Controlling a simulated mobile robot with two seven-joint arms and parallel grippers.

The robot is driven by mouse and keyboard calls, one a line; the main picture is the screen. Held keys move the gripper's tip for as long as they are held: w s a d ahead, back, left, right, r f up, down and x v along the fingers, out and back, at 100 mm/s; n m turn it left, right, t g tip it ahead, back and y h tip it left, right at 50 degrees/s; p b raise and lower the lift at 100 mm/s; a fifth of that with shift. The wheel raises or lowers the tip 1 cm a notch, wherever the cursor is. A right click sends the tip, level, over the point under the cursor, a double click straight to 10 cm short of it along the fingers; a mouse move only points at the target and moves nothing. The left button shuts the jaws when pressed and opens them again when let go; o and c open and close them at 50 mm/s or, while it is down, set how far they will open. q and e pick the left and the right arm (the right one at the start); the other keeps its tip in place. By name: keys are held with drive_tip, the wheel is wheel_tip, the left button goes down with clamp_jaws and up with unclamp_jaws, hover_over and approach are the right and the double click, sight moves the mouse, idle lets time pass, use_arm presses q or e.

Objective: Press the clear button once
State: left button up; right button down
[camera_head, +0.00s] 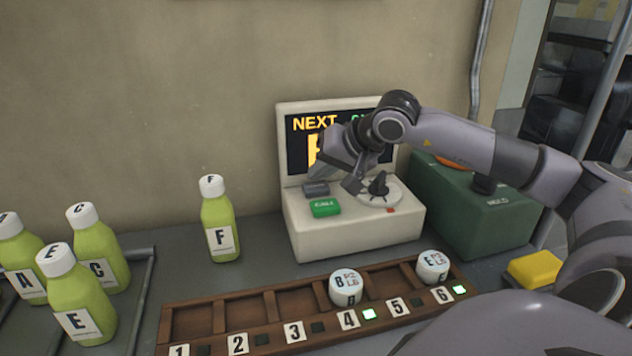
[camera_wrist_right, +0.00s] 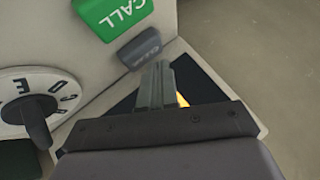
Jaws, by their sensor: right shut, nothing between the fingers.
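The grey clear button (camera_head: 315,188) sits on the top of the white console (camera_head: 352,232), behind the green CALL button (camera_head: 325,208). My right gripper (camera_head: 325,174) is shut and empty, close above the clear button in the head view. In the right wrist view its fingertips (camera_wrist_right: 163,68) are together at the near edge of the button; I cannot tell whether they touch. My left gripper is not in view.
A lettered dial (camera_head: 381,196) with a black pointer is right of the buttons. The screen (camera_head: 297,150) behind is partly hidden by my arm. A green machine (camera_head: 460,205) stands right. A numbered wooden rack (camera_head: 240,308) is in front, green bottles (camera_head: 218,225) left.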

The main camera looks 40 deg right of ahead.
sight(321, 187)
drive_tip(key=shift+r, duration=0.3)
drive_tip(key=shift+r, duration=0.2)
wheel_tip(321, 187, up, 5)
drive_tip(key=p, duration=0.4)
drive_tip(key=shift+f, duration=0.2)
idle(0.6)
